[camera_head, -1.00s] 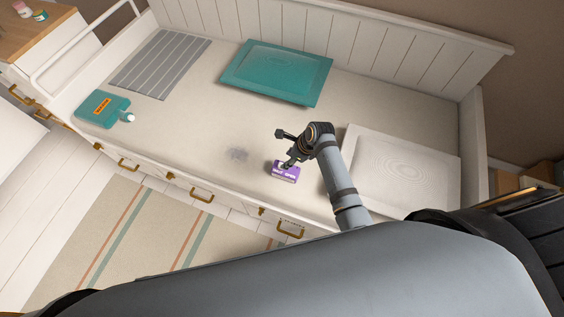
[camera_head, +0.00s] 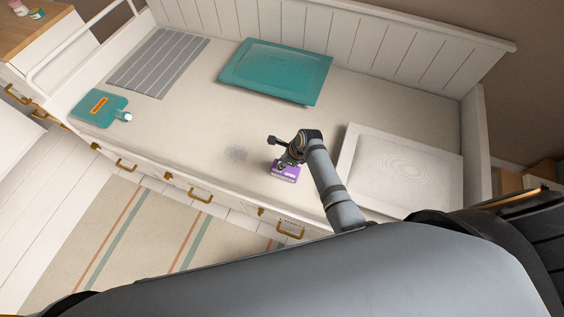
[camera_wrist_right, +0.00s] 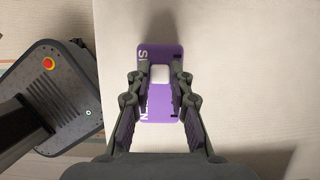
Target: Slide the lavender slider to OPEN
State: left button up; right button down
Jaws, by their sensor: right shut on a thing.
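The lavender slider (camera_head: 287,174) is a small purple block with white lettering, lying on the pale bench top near its front edge. In the right wrist view its purple plate (camera_wrist_right: 154,112) carries a pale square knob (camera_wrist_right: 160,74), a little above the plate's middle. An "S" shows at the plate's upper end and an "N" at the lower end; the lettering between is hidden by a finger. My right gripper (camera_head: 283,163) is over the slider, its fingers (camera_wrist_right: 160,78) on either side of the knob and shut on it. My left gripper is not in view.
A white tray (camera_head: 362,153) lies right of my right arm. A teal tray (camera_head: 240,72) lies behind, a grey slatted mat (camera_head: 158,62) at the back left, and a teal board with an orange label (camera_head: 85,114) at the left. The bench top left of the slider is mostly clear.

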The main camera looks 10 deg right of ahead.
aim_at(289, 170)
jog(key=shift+d, duration=0.1)
jog(key=s+d+p, duration=0.2)
jog(key=d+p, duration=0.1)
jog(key=shift+s+r, duration=0.15)
jog(key=shift+r, duration=0.05)
jog(key=shift+s+d+f, duration=0.1)
jog(key=shift+d, duration=0.15)
jog(key=shift+f, duration=0.15)
jog(key=c, duration=1.2)
grip_release()
jog(key=v, duration=1.2)
